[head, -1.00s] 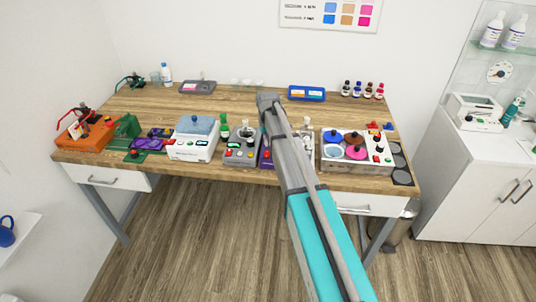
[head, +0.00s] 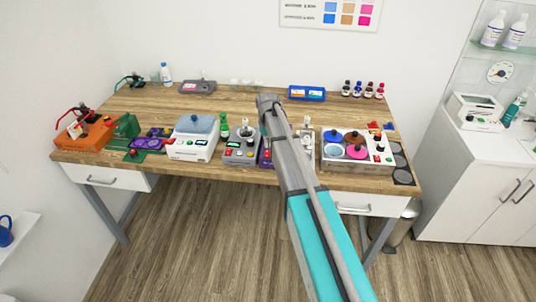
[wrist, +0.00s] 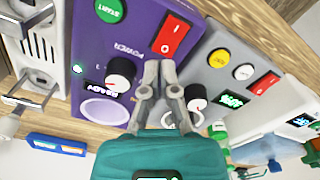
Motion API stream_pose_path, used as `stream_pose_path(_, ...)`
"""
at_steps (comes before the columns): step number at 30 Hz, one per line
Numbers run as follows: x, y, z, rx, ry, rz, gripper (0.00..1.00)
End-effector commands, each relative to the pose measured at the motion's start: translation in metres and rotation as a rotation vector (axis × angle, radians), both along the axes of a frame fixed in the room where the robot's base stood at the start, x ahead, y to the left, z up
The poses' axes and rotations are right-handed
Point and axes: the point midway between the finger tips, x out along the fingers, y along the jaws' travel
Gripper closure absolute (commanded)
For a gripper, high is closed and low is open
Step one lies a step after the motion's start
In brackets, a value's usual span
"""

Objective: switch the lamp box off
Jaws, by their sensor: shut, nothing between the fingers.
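A purple box (wrist: 128,42) fills the upper middle of the wrist view. It has a red rocker switch (wrist: 173,40) beside the word POWER, a green START button (wrist: 110,9), a black and white knob (wrist: 120,74), a READY display and a pale oval. I see no label that names it the lamp box. My gripper (wrist: 159,66) is shut and empty, its fingertips over the purple box just below the rocker in the picture. Contact cannot be told. In the head view my arm hides most of the purple box (head: 265,154), and the fingers are not visible.
A grey box (wrist: 218,58) with buttons, a red rocker and a knob stands close beside the purple one. A white box (wrist: 42,62) stands on its other side. On the wooden table (head: 225,101), the back middle has free room.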

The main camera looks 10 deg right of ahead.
Motion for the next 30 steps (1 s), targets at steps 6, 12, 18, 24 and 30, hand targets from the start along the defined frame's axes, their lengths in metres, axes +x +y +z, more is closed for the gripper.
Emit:
stream_pose_path(6,0.000,0.000,-0.003,0.000,0.000,0.000,1.00)
stream_pose_path(12,0.000,0.000,-0.005,0.000,0.000,0.000,1.00)
stream_pose_path(18,0.000,0.000,-0.007,0.000,0.000,0.000,1.00)
stream_pose_path(24,0.000,0.001,-0.009,0.000,0.000,0.001,1.00)
stream_pose_path(30,0.000,0.001,-0.011,0.000,0.000,0.001,1.00)
